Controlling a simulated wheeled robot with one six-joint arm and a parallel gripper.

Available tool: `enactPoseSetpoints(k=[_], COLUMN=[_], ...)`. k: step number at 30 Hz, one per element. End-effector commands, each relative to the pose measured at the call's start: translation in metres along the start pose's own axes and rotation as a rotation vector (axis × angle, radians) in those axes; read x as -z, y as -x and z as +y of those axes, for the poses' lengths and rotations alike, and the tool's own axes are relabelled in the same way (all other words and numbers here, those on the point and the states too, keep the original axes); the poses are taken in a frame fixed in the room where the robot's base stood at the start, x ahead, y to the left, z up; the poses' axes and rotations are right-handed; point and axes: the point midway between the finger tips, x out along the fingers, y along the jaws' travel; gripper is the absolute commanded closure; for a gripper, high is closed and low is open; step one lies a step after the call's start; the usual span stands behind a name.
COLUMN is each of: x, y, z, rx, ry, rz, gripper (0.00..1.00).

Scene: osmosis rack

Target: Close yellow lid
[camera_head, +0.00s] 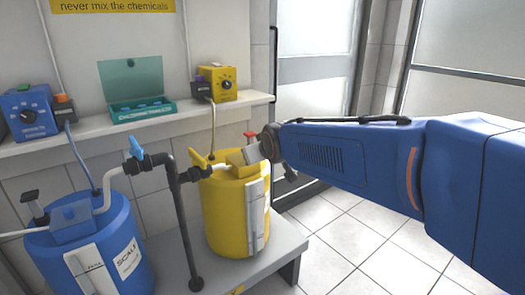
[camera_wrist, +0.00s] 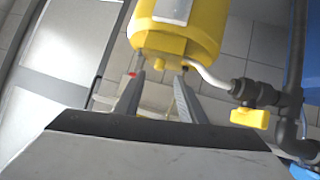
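The yellow tank (camera_head: 225,205) stands on a low grey platform. A box-shaped yellow lid (camera_head: 238,157) sits on its top, partly hidden by the end of my arm. I cannot tell for sure whether it is raised. My gripper (camera_head: 258,150) is at the lid's right side in the head view. In the wrist view the tank appears at the top, with the yellow lid (camera_wrist: 162,47) just beyond my gripper (camera_wrist: 160,82). The two fingers are spread apart, with nothing seen between them. Whether a finger touches the lid is unclear.
A white pipe enters the tank's top beside a black pipe (camera_head: 177,215) with a yellow valve handle (camera_head: 200,160). A red knob (camera_head: 249,135) is close to my gripper. A blue tank (camera_head: 95,260) stands left. A shelf (camera_head: 100,130) runs behind. The floor at right is clear.

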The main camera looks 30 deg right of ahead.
Motion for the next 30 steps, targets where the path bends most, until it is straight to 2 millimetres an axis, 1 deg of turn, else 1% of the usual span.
enactPoseSetpoints(k=[1, 6, 13, 19, 30], x=[0.001, 0.002, 0.003, 0.003, 0.003], y=[0.008, 0.032, 0.057, 0.065, 0.066], z=[0.000, 0.001, 0.001, 0.001, 0.001], rx=[-0.001, -0.001, -0.001, -0.001, -0.001], ry=[0.000, 0.000, -0.001, -0.001, -0.001], rz=[0.005, 0.006, 0.007, 0.007, 0.007], gripper=[0.63, 0.63, 0.63, 0.63, 0.63])
